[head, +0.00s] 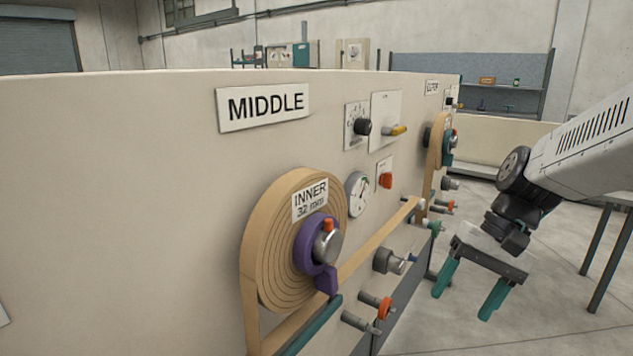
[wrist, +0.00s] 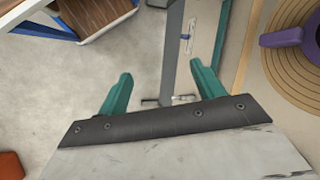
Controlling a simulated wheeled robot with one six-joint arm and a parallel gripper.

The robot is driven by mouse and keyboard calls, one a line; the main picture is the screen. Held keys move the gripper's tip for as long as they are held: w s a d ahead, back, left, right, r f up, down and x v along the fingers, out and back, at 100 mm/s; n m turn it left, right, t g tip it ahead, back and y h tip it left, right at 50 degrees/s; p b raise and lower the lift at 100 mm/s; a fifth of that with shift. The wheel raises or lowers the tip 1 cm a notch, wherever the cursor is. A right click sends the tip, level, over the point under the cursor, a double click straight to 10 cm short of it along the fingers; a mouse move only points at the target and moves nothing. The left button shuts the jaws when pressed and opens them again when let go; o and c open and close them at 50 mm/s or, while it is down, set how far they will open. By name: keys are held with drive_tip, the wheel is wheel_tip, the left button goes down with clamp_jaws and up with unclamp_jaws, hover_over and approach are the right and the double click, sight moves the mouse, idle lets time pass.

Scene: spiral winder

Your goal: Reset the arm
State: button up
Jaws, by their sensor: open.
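My gripper (head: 467,291) hangs at the right in the head view, at the end of my grey and white arm. Its two teal fingers point down and stand wide apart with nothing between them. In the wrist view my gripper (wrist: 161,85) also shows open and empty, with concrete floor and a grey post beyond the fingers. It is in the air beside the machine panel, apart from it.
The beige machine panel (head: 130,200) fills the left and middle. It carries a tan INNER roll (head: 262,235) with a purple hub (head: 304,250), a MIDDLE sign (head: 263,107), a gauge (head: 358,195) and several protruding knobs. Open floor (head: 560,290) lies right of the panel.

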drive_tip(key=s+d+r+n+t+h, duration=0.1)
drive_tip(key=s+h, duration=0.1)
drive_tip(key=s, duration=0.6)
drive_tip(key=s+d+r+n+t+h, duration=0.1)
drive_tip(key=s+r+n+t+h, duration=0.1)
drive_tip(key=s, duration=0.5)
drive_tip(key=shift+s+d+h, duration=0.3)
drive_tip(key=shift+s, duration=0.05)
drive_tip(key=shift+r, duration=0.1)
